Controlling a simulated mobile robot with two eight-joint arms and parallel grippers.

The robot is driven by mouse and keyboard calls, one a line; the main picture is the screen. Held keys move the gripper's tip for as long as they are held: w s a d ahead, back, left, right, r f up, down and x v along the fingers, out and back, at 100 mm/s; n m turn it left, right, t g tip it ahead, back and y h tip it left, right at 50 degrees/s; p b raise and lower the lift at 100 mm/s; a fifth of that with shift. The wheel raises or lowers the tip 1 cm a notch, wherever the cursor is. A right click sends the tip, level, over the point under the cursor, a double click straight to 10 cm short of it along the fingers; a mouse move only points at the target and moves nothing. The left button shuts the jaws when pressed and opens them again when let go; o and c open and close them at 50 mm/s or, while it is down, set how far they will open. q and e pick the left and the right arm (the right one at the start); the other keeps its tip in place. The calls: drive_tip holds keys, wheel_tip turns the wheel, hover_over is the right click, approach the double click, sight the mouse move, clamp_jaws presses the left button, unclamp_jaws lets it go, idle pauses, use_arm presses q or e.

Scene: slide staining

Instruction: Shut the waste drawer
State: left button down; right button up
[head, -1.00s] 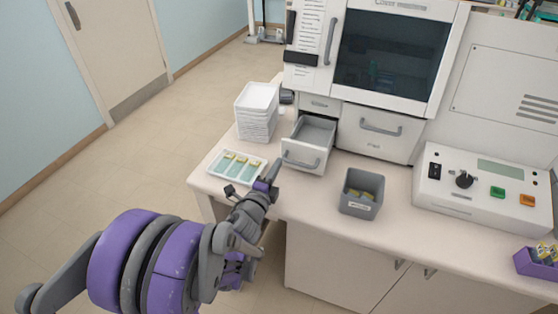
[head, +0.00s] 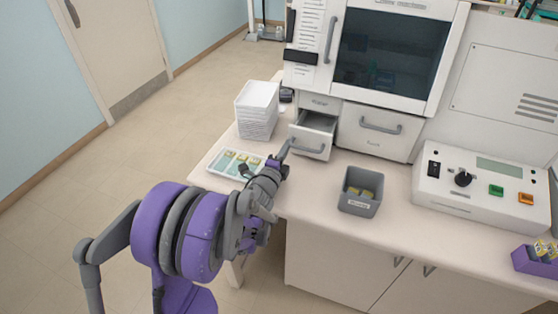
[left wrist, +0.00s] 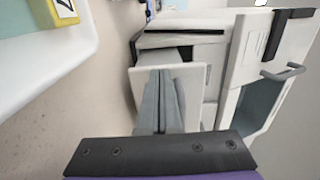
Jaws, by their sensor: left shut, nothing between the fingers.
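The waste drawer (head: 315,136), a small grey-white drawer with a bar handle, sits under the left side of the white machine. It stands partly pulled out. My left gripper (head: 286,150) is shut and empty, with its fingertips at the left part of the drawer front. In the left wrist view the shut fingers (left wrist: 161,90) point at the drawer's front panel (left wrist: 192,92) and look to be against it; exact contact is hidden. My right gripper is not in view.
A tray of slides (head: 226,163) lies left of the gripper, partly behind my arm. A stack of white trays (head: 257,112) stands left of the drawer. A grey bin (head: 360,205) stands to the right. A control box (head: 470,213) is farther right.

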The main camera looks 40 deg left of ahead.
use_arm(q)
drive_tip(key=x, duration=0.8)
drive_tip(key=shift+w+a, duration=0.1)
drive_tip(key=shift+w, duration=0.3)
drive_tip(key=shift+r, duration=0.2)
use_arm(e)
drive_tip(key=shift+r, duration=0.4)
